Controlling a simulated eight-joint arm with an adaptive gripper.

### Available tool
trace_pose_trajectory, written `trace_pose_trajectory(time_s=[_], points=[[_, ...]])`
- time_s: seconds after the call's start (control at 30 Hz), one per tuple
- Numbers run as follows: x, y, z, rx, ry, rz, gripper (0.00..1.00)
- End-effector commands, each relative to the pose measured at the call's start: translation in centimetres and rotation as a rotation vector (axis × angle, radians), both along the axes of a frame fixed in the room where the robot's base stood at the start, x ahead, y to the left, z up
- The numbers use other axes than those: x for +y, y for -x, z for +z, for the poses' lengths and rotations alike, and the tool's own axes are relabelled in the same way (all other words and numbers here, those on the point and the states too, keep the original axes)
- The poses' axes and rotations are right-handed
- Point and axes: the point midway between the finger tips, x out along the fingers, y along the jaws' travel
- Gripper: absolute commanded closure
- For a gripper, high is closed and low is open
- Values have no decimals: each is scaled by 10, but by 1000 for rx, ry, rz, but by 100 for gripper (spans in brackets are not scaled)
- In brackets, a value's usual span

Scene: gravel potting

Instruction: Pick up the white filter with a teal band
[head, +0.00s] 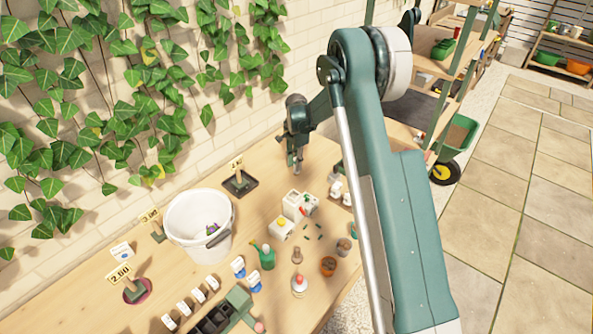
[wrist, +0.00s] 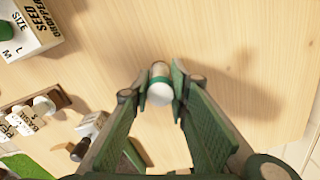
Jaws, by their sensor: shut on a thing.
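The white filter (wrist: 160,93) sits between the fingertips of my gripper (wrist: 158,82) in the wrist view. In the head view my gripper (head: 296,160) points down over the far part of the wooden table, and the filter is too small to make out there. A shadow lies on the wood to the right in the wrist view.
A seed dropper box (wrist: 35,25) and small labelled items lie to the left in the wrist view. A white bucket (head: 183,222), bottles and small pots stand on the nearer table in the head view.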

Motion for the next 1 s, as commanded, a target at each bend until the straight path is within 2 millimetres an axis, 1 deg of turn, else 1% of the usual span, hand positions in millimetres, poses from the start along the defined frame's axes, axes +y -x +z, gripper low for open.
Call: trace_pose_trajectory(time_s=[0.27,0.43,0.57,0.9,1.0], points=[[0,0,3,0,0,0,94],[0,0,14,0,0,0,94],[0,0,29,0,0,0,94],[0,0,80,0,0,0,94],[0,0,90,0,0,0,94]])
